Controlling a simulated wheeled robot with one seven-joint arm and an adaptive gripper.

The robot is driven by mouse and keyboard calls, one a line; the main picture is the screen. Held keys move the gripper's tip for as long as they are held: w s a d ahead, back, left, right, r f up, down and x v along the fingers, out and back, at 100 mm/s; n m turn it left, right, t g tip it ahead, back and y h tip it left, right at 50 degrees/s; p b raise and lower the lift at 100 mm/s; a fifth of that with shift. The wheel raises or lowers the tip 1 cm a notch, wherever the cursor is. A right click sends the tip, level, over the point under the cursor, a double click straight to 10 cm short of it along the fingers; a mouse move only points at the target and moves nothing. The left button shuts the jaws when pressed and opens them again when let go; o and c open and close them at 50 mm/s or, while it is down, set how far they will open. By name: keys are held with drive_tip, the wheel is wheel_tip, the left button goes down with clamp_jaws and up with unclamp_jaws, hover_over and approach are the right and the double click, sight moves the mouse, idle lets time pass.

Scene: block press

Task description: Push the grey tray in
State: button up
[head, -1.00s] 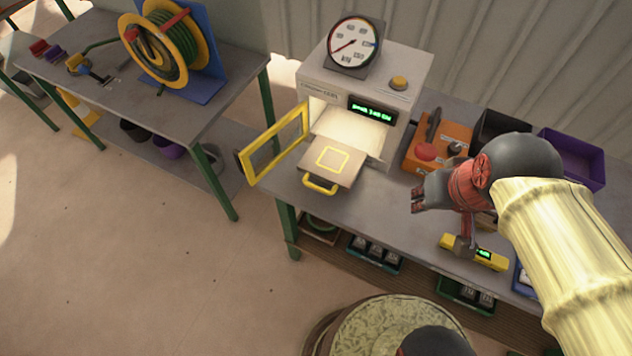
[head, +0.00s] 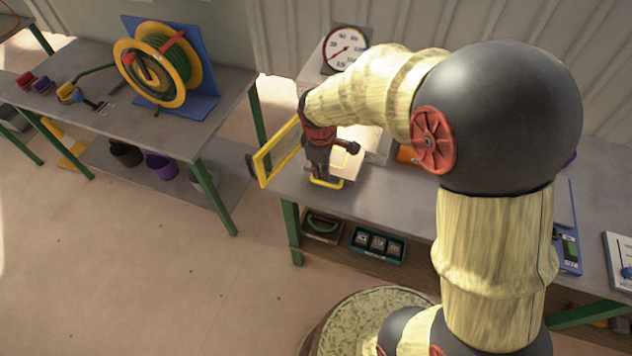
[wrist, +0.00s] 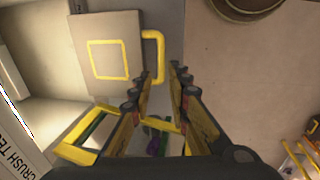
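The grey tray (wrist: 107,72) with a yellow square outline sticks out of the lit opening of the crush-test machine (head: 310,83). Its yellow handle (wrist: 154,52) shows beside my fingertips in the wrist view, and its front bar (head: 328,184) shows in the head view. My gripper (wrist: 160,72) points down by the handle; a gap shows between the fingers, with nothing seen held. Whether a finger touches the handle cannot be told. In the head view my arm hides most of the tray, and my gripper (head: 320,172) is over its front.
The machine's yellow-framed door (head: 277,152) stands open just left of the tray, close to my gripper. A dial gauge (head: 346,48) tops the machine. An orange control box (head: 406,154) is mostly hidden by my arm. Open floor (head: 180,270) lies in front.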

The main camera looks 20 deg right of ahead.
sight(324, 182)
drive_tip(key=f, duration=0.2)
drive_tip(key=f+b, duration=0.1)
drive_tip(key=f, duration=0.2)
drive_tip(key=w+f, duration=0.1)
drive_tip(key=f, duration=0.1)
drive_tip(key=shift+d+f, duration=0.3)
clamp_jaws()
idle(0.5)
